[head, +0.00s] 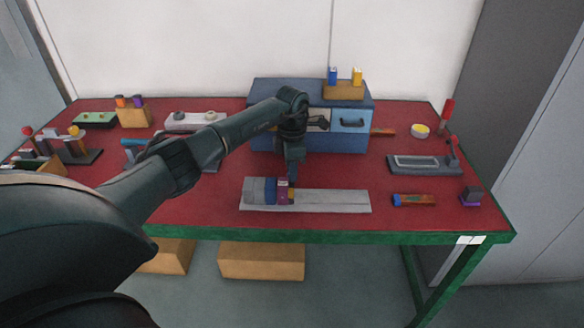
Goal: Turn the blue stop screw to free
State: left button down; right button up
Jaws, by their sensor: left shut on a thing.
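A long light grey plate (335,202) lies near the front middle of the red table. On its left part sits a grey cylinder-like body (255,190) with a blue section (270,191), a purple section (282,196) and a small yellow part (291,196) in a row to the right. My left gripper (291,182) points down from above at the purple and yellow end. It is shut on a small part there, which the fingers mostly hide. I cannot tell a separate blue stop screw from the blue section. My right gripper is out of view.
A blue toolbox (350,135) stands behind, with a wooden block (343,91) holding blue and yellow pieces on top. A grey tray (424,164), a blue-orange cylinder (414,200) and a purple block (471,197) lie right. Several small fixtures stand left. Red table is bare around the plate.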

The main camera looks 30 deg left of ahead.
pick_arm(q)
jog(key=n+p, duration=0.1)
jog(key=n, duration=0.4)
jog(key=shift+r+n, duration=0.1)
jog(key=shift+n, duration=0.3)
jog(key=n, duration=0.3)
jog(key=shift+n+p, duration=0.3)
jog(key=shift+p, duration=0.1)
jog(key=n+p, duration=0.1)
jog(key=n, duration=0.2)
jog(key=shift+n, duration=0.3)
jog(key=shift+n+p, duration=0.4)
jog(key=shift+n, duration=0.5)
jog(key=shift+n+p, duration=0.4)
jog(key=shift+n, duration=0.7)
jog(key=shift+n+p, duration=0.3)
jog(key=shift+n, duration=0.5)
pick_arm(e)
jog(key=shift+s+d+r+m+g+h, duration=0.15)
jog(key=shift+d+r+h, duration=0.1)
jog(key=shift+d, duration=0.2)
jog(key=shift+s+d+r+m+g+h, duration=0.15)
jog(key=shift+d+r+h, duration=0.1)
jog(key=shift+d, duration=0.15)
